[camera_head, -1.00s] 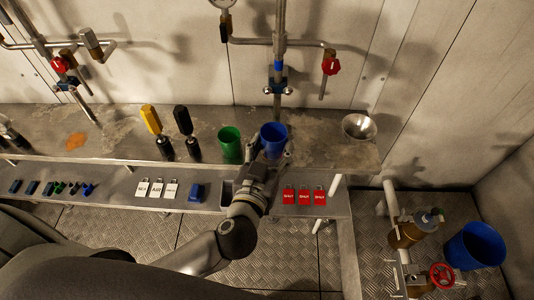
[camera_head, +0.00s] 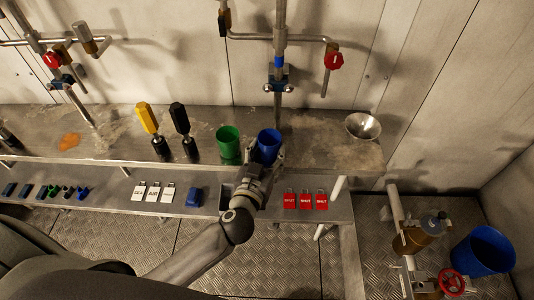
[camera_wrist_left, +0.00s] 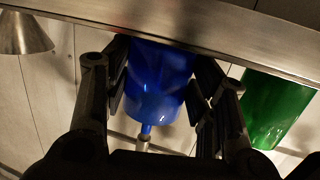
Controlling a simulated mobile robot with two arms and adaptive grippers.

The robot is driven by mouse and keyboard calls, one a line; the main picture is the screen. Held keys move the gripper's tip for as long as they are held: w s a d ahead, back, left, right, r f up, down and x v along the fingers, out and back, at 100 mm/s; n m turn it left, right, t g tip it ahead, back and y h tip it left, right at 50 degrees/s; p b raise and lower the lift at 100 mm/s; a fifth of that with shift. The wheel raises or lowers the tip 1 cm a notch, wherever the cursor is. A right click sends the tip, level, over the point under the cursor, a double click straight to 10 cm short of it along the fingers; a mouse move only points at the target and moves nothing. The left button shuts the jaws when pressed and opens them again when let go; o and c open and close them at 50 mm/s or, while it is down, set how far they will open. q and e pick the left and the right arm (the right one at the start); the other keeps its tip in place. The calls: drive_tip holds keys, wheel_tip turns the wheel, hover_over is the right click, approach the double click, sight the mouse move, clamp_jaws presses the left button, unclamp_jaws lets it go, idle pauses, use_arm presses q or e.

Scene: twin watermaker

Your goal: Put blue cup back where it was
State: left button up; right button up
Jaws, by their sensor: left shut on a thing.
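The blue cup (camera_head: 267,144) is upright at the upper shelf, just right of the green cup (camera_head: 229,146), with a small gap between them. My left gripper (camera_head: 266,155) is shut on the blue cup from the front. In the left wrist view, which is upside down, the blue cup (camera_wrist_left: 158,80) sits between the two fingers and the green cup (camera_wrist_left: 275,108) stands apart at the right. The shelf edge hides the blue cup's base, so I cannot tell whether it touches the shelf. My right gripper is not in view.
A metal funnel (camera_head: 363,126) is at the shelf's right end. Yellow (camera_head: 147,119) and black (camera_head: 180,118) handled tools stand left of the green cup. Red tags (camera_head: 305,200) lie on the lower ledge. A pipe (camera_head: 278,100) rises behind the blue cup.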

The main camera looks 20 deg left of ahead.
use_arm(q)
drive_tip(key=shift+f, duration=0.1)
drive_tip(key=o, duration=1.1)
drive_tip(key=shift+c, duration=0.2)
drive_tip(key=s+r, duration=0.2)
drive_tip(key=s, duration=1)
drive_tip(key=shift+d, duration=0.2)
